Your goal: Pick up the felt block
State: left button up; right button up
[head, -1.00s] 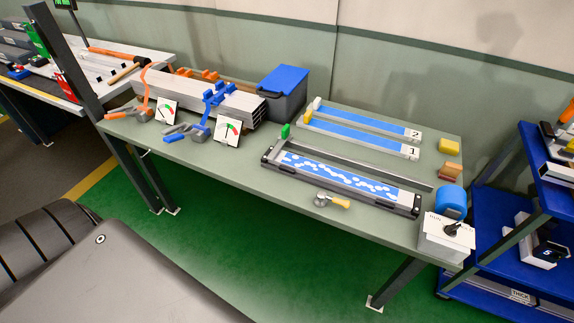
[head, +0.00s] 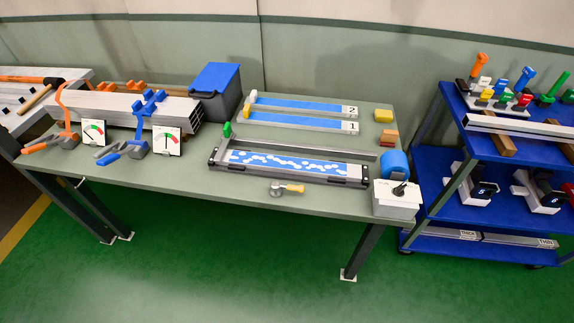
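No label marks the felt block. A small block with a tan top and red-brown lower part (head: 389,137) lies at the right end of the green-grey table (head: 300,208); it may be the felt block. A yellow block (head: 383,115) lies just behind it, and I cannot rule that one out. Both lie free on the tabletop. A blue rounded thing (head: 394,163) stands in front of the tan and red-brown block. Neither of my grippers is in view.
A white switch box (head: 397,199) stands at the table's front right corner. A tray with a blue, white-spotted strip (head: 290,163) and two numbered blue strips (head: 300,105) lie left of the blocks. A blue shelf cart (head: 500,150) stands right. Green floor in front is clear.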

aim_at(389, 138)
jog(key=u, duration=3.3)
jog(key=k, duration=2)
jog(key=z, duration=1.75)
